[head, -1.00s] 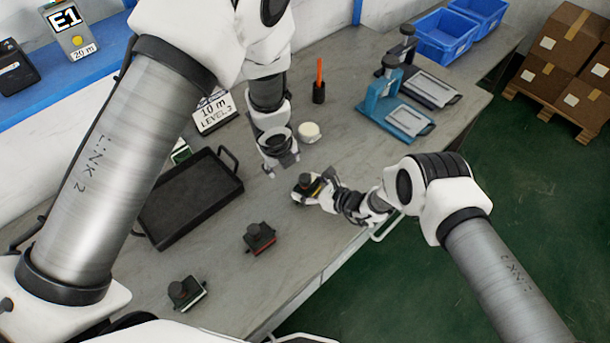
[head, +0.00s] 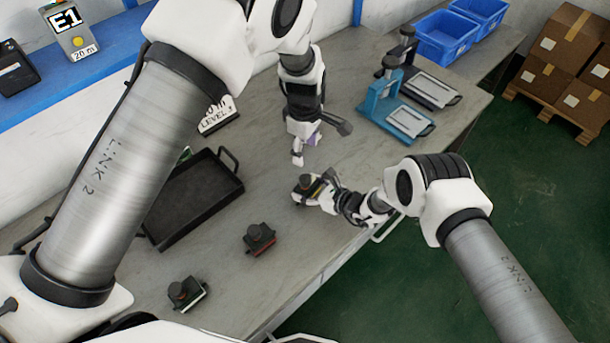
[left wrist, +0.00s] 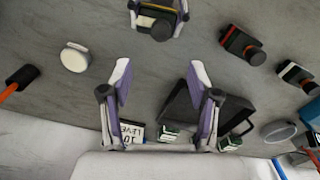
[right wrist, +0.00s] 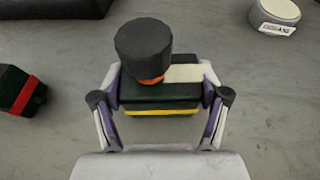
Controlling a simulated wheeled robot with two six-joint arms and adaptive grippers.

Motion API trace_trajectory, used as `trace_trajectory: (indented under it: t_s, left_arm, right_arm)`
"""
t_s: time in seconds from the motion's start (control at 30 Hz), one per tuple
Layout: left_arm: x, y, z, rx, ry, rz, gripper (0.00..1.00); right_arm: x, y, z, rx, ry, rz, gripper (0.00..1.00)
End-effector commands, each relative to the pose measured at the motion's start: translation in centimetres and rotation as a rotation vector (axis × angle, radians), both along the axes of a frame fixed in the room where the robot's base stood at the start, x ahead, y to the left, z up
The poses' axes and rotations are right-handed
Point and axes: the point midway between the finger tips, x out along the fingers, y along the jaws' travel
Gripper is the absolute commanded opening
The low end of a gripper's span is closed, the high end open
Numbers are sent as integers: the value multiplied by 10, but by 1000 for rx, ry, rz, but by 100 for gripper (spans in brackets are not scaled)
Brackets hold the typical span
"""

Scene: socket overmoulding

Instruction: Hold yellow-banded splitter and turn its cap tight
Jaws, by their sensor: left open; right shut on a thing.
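The yellow-banded splitter (right wrist: 155,100) is a dark block with a yellow stripe and a pale patch on top. Its black cap (right wrist: 143,48), with an orange ring at the base, stands upright on it. My right gripper (right wrist: 160,105) is shut on the splitter's sides, at the table's front part in the head view (head: 318,190). The splitter also shows at the top of the left wrist view (left wrist: 158,22). My left gripper (left wrist: 160,80) is open and empty, above the table behind the splitter in the head view (head: 298,158). It is apart from the cap.
A red-banded splitter (head: 259,238) and a white-banded one (head: 187,292) stand at front left. A black tray (head: 190,205) lies left. A round white-topped tin (left wrist: 75,57) and an orange-handled tool (left wrist: 18,82) are behind.

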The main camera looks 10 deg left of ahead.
Motion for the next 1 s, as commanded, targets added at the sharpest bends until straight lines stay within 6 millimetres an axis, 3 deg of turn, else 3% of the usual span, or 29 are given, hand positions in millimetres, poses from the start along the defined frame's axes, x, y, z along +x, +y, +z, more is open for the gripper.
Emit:
trace_trajectory:
  t_s: [0.17,0.5,0.63,0.9,0.97,1.0]
  left_arm:
    - [-1,-1,-27,3,5,-9,61]
    - [-1,0,-104,5,2,-11,61]
    - [0,0,-118,6,0,-11,61]
    - [0,0,-121,6,-1,-12,61]
    - [0,0,-121,6,-1,-12,43]
    - [0,0,-121,6,-1,-12,29]
  right_arm:
    - [-1,0,-2,-2,3,0,38]
    - [-1,0,-1,-2,2,1,38]
    - [-1,0,-1,-2,2,0,38]
    - [-1,0,-1,-2,2,0,38]
    - [-1,0,-1,-2,2,0,38]
    - [-1,0,-1,-2,2,0,38]
